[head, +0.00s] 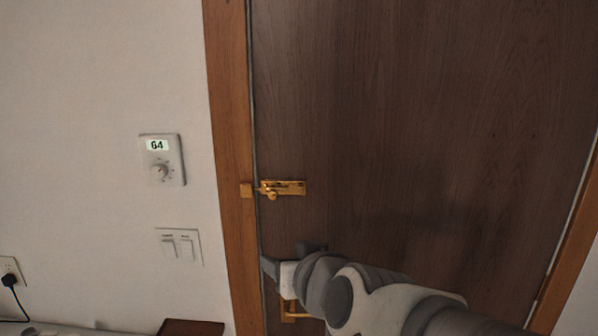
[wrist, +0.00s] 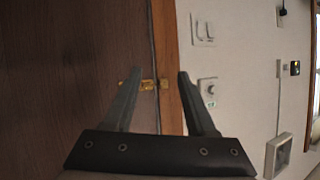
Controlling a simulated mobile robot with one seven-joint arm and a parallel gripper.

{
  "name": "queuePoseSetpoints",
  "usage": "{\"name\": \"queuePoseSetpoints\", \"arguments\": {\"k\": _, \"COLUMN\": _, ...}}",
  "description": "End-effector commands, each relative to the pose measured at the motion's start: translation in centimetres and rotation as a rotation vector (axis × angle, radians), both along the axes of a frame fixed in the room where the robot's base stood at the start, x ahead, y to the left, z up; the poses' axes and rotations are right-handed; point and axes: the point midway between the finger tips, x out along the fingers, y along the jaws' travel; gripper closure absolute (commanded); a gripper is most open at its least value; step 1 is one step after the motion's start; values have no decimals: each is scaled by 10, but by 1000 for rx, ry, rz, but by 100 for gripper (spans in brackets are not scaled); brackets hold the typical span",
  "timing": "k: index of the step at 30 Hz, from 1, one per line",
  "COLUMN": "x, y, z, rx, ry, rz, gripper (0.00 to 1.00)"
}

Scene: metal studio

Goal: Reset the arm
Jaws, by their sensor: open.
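My arm (head: 390,305) reaches in from the lower right in the head view, in front of the brown door. My gripper (head: 288,258) is near the door's left edge, below the brass latch (head: 285,187). In the wrist view my gripper (wrist: 160,74) has its two fingers spread apart, with nothing seen between them. The latch (wrist: 147,85) shows there beyond the fingers, partly behind one fingertip. I cannot tell whether its bolt sits in the catch (head: 246,190) on the frame. The door (head: 430,120) looks closed.
A brass handle (head: 289,311) is partly hidden below my gripper. On the wall left of the wooden frame (head: 230,120) are a dial thermostat (head: 162,160) reading 64, a light switch (head: 179,246) and a plugged socket (head: 10,272). A brown surface (head: 190,327) shows at the bottom edge.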

Motion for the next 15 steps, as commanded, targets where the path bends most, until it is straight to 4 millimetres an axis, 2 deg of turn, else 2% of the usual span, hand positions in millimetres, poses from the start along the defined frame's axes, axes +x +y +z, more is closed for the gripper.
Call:
{"name": "queuePoseSetpoints", "arguments": {"k": 1, "x": -7, "y": -15, "z": -3, "rx": -18, "ry": 41, "rz": -8, "gripper": 43}}
{"name": "queuePoseSetpoints", "arguments": {"k": 5, "x": -32, "y": -51, "z": -20, "rx": -83, "ry": 183, "rz": -33, "gripper": 43}}
{"name": "queuePoseSetpoints", "arguments": {"k": 9, "x": -67, "y": -95, "z": -38, "rx": -157, "ry": 344, "rz": -102, "gripper": 43}}
{"name": "queuePoseSetpoints", "arguments": {"k": 15, "x": -113, "y": -144, "z": -53, "rx": -230, "ry": 523, "rz": -215, "gripper": 43}}
